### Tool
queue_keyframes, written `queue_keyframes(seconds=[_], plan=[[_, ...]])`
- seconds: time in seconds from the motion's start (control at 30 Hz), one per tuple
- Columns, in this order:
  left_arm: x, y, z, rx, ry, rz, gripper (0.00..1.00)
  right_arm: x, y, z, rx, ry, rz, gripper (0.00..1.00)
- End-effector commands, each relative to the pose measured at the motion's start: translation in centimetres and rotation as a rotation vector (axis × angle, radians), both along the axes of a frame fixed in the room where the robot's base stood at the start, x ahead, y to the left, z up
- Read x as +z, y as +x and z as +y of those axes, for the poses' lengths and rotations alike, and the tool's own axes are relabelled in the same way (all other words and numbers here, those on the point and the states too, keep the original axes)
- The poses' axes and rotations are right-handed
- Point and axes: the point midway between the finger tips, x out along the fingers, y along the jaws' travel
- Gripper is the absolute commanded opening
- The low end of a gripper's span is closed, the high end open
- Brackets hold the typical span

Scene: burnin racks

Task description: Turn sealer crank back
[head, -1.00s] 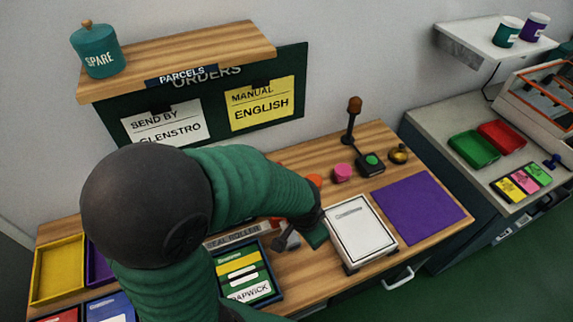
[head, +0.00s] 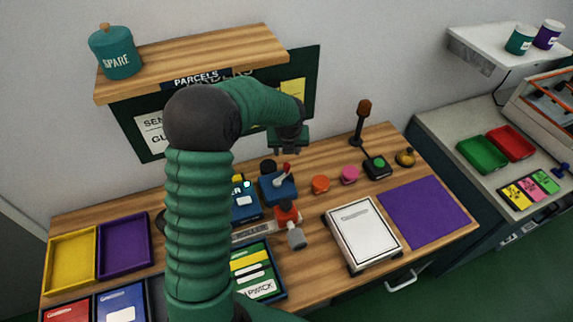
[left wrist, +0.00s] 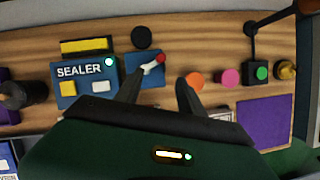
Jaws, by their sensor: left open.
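The sealer (head: 243,212) is a blue box mostly behind my left arm in the head view. In the left wrist view the sealer (left wrist: 85,75) shows its label, a yellow button, a white button and a lit pale-green lamp. The crank (head: 287,172) is a light lever with a red knob on a blue block (head: 278,190). In the left wrist view the crank (left wrist: 153,65) tilts toward the right, just beyond the fingertips. My left gripper (head: 288,148) is open and empty, above the crank; its fingers (left wrist: 162,80) are apart. My right gripper is in neither view.
A microphone-like stand (head: 360,125), an orange knob (head: 320,184) and a pink knob (head: 349,174) stand right of the crank. A red-and-grey handle (head: 290,222) is in front. The purple mat (head: 425,210) is bare. The shelf (head: 195,65) overhangs behind.

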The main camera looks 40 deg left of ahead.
Motion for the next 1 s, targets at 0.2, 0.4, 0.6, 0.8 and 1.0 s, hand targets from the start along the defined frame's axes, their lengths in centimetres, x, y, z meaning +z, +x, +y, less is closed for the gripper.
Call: queue_keyframes(seconds=[0.2,0.4,0.6,0.8,1.0], plan=[[-4.4,1.2,0.9,0.0,-0.003,0.004,0.46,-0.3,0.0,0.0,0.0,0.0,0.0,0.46],[-9.4,2.6,2.4,0.001,-0.004,0.003,0.46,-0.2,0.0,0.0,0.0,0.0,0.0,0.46],[-13.3,3.8,3.6,0.002,-0.003,0.002,0.46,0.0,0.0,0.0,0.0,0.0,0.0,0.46],[-15.0,4.3,4.1,0.001,-0.002,0.0,0.46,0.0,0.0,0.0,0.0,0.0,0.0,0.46],[-15.1,4.4,4.1,0.002,-0.002,-0.001,0.46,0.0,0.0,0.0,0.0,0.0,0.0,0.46]])
